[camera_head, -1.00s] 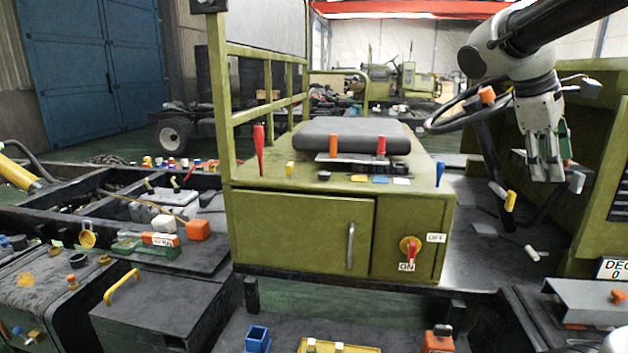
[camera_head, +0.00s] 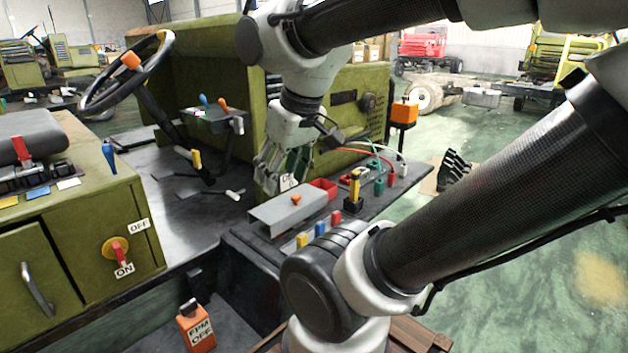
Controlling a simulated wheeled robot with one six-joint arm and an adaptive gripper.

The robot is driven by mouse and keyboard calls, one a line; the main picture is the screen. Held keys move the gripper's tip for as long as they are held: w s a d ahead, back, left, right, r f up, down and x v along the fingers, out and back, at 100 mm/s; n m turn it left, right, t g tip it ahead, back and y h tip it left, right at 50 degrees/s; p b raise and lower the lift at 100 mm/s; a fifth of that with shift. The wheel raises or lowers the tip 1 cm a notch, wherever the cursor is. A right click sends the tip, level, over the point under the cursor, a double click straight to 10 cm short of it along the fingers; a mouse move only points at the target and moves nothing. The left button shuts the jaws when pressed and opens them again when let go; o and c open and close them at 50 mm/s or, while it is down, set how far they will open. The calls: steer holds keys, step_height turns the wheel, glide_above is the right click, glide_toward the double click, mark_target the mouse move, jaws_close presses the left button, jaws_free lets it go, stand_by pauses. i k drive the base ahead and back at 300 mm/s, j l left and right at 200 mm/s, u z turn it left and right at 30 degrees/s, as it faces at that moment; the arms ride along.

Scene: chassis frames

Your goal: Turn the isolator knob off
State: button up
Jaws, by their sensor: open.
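The isolator knob (camera_head: 117,251) is a red handle on a round yellow plate, on the front of the green seat box (camera_head: 75,250) at the left. Its handle points down toward the ON label (camera_head: 124,269). The OFF label (camera_head: 138,225) is up and right of it. My gripper (camera_head: 278,182) hangs from my arm at the middle of the view, fingers pointing down, open and empty. It is well to the right of the knob and apart from it, over the grey tray on the black deck.
A grey tray (camera_head: 290,212) with an orange knob lies below my gripper. Several coloured levers stand beside it. A steering wheel (camera_head: 127,72) and pedals are behind. My arm covers much of the right side.

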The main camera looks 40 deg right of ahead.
mark_target(116, 250)
steer(key=z, duration=1)
steer(key=u, duration=1.3)
steer(key=l+z, duration=0.15)
steer(key=l, duration=0.65)
steer(key=k, duration=0.05)
